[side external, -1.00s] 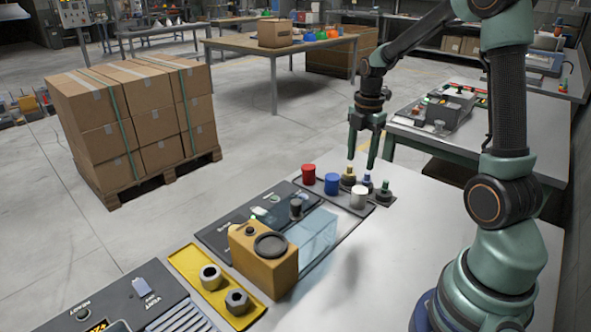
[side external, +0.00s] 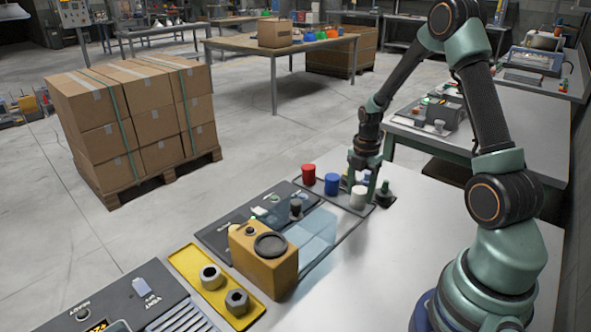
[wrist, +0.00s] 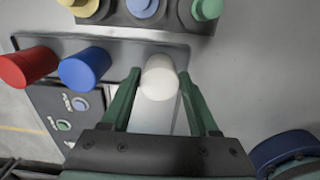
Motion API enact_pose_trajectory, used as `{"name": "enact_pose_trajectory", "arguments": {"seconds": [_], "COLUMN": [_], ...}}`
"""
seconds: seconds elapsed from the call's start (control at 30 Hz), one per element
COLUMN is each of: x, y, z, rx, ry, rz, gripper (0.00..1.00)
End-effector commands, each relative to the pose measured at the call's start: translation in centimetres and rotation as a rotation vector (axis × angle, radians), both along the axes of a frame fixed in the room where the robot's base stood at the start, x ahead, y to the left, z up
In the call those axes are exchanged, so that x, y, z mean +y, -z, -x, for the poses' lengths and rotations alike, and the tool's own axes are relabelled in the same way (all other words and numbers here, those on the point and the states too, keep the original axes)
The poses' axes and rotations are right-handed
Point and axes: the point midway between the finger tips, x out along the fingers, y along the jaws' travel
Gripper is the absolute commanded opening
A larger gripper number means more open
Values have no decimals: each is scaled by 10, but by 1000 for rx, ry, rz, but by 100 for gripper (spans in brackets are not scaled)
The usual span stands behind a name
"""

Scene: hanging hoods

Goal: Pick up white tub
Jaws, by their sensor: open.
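The white tub (side external: 358,198) stands upright at the right end of a row on a dark tray (side external: 337,211). In the wrist view the white tub (wrist: 159,78) shows between the two green fingers of my gripper (wrist: 158,88). The gripper is open, with one finger on each side of the tub, and it looks close above or around it. I cannot tell whether either finger touches it. In the side view my gripper (side external: 362,185) points down at the tub and its fingers partly hide what lies behind.
A blue tub (wrist: 84,68) and a red tub (wrist: 28,67) stand left of the white one. Yellow, blue and green knobs (wrist: 145,8) sit just behind the row. A tan box (side external: 263,260) and a yellow tray (side external: 215,287) lie further left. The bench's front right is bare.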

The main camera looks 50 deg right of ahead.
Motion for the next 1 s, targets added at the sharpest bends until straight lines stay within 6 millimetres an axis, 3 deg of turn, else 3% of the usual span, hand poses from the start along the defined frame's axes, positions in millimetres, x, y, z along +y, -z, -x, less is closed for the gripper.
{"name": "enact_pose_trajectory", "arguments": {"seconds": [0.17,0.43,0.6,1.0], "x": [0,0,0,-1], "y": [18,20,20,13], "z": [0,0,0,-1], "rx": [2,-1,-1,-2], "ry": [0,0,0,1], "rz": [-1,1,1,1], "gripper": [61,61,0,0]}}
